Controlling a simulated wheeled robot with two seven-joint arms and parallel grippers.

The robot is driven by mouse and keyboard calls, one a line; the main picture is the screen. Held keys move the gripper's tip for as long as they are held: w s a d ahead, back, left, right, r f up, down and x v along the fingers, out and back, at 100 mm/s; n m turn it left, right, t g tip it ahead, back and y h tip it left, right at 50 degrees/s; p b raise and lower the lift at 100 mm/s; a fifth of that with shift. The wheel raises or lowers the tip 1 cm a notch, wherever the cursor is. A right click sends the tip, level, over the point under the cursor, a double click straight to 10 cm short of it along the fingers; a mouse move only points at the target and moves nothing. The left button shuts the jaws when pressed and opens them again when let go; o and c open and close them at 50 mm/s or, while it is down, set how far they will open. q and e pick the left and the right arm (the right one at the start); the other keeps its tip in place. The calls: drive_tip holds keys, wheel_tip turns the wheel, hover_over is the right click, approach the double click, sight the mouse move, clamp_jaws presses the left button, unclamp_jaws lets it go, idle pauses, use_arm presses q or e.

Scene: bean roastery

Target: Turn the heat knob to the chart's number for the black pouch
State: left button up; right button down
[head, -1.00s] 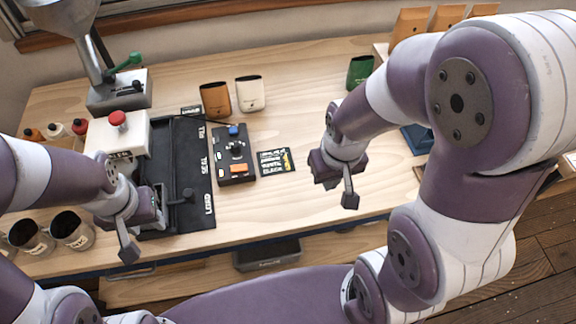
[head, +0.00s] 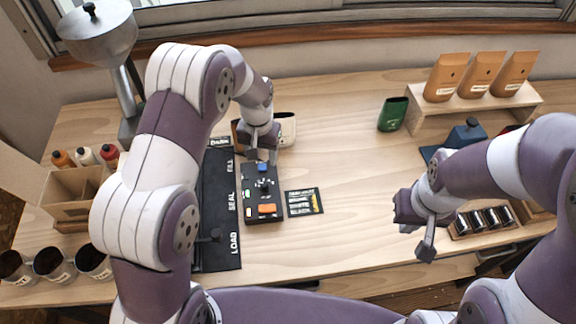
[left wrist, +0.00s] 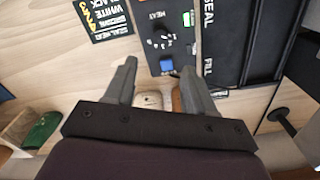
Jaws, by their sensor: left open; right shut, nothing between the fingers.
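The black control box (head: 252,208) stands on the table with a dark heat knob (head: 264,187), a blue button (head: 262,167) and an orange button. The knob (left wrist: 160,40) also shows in the left wrist view, under the word HEAT; its setting is too small to tell. The seal heat chart (head: 304,203) lies right of the box; its rows include WHITE and BLACK, but I cannot read the numbers surely. My left gripper (head: 260,152) is open and empty above the box's far end, short of the knob. My right gripper (head: 420,225) is shut and empty over the table's right part. I see no black pouch.
A black mat (head: 222,240) marked LOAD, SEAL and FILL lies left of the box. A white pouch (head: 288,130) stands behind, partly hidden by my left arm. A green pouch (head: 392,114) stands farther right. The table between the chart and my right gripper is clear.

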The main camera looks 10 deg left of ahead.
sight(264, 183)
use_arm(q)
drive_tip(key=f+p, duration=0.1)
drive_tip(key=f, duration=0.3)
drive_tip(key=f+p, duration=0.1)
drive_tip(key=f, duration=0.2)
drive_tip(key=f+p, duration=0.1)
drive_tip(key=f, duration=0.3)
drive_tip(key=shift+s+f+p, duration=0.35)
drive_tip(key=shift+s+p, duration=0.05)
drive_tip(key=shift+w, duration=0.1)
use_arm(e)
drive_tip(key=r, duration=0.2)
drive_tip(key=s+r, duration=0.1)
drive_tip(key=r, duration=0.1)
use_arm(q)
clamp_jaws()
